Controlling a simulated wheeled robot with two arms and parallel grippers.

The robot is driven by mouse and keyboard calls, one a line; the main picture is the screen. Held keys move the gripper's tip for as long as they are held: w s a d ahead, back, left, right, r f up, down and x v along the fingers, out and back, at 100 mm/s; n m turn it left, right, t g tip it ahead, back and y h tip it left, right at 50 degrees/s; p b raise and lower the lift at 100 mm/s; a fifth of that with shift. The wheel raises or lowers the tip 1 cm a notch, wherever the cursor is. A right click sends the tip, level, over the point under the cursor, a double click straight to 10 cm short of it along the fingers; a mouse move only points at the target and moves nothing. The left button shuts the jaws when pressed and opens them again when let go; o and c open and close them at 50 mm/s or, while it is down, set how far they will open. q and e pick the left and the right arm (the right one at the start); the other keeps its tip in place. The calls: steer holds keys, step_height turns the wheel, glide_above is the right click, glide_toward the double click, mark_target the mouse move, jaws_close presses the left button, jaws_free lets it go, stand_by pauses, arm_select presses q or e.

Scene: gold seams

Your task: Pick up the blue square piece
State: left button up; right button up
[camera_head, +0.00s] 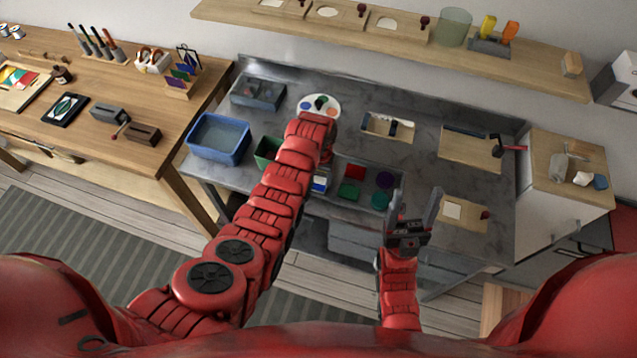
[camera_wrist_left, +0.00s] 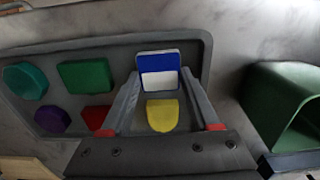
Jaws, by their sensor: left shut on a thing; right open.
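The blue square piece (camera_wrist_left: 158,64), with a white lower part facing the camera, sits between the fingertips of my left gripper (camera_wrist_left: 160,78) in the left wrist view. The gripper is shut on it. I cannot tell if the piece is clear of the tray. In the head view, a bit of the blue piece (camera_head: 320,181) shows beside my left arm, which hides most of the left gripper. My right gripper (camera_head: 414,202) is open and empty in front of the grey tray's right end.
The grey tray (camera_wrist_left: 205,45) also holds a yellow piece (camera_wrist_left: 162,115), a green square (camera_wrist_left: 85,75), a teal piece (camera_wrist_left: 26,80), a purple piece (camera_wrist_left: 52,120) and a red piece (camera_wrist_left: 97,116). A green bin (camera_wrist_left: 262,100) stands beside the tray. A blue tub (camera_head: 218,138) stands at the bench's left.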

arm_select(q)
steer(key=shift+c, duration=0.8)
steer(key=shift+r, duration=0.1)
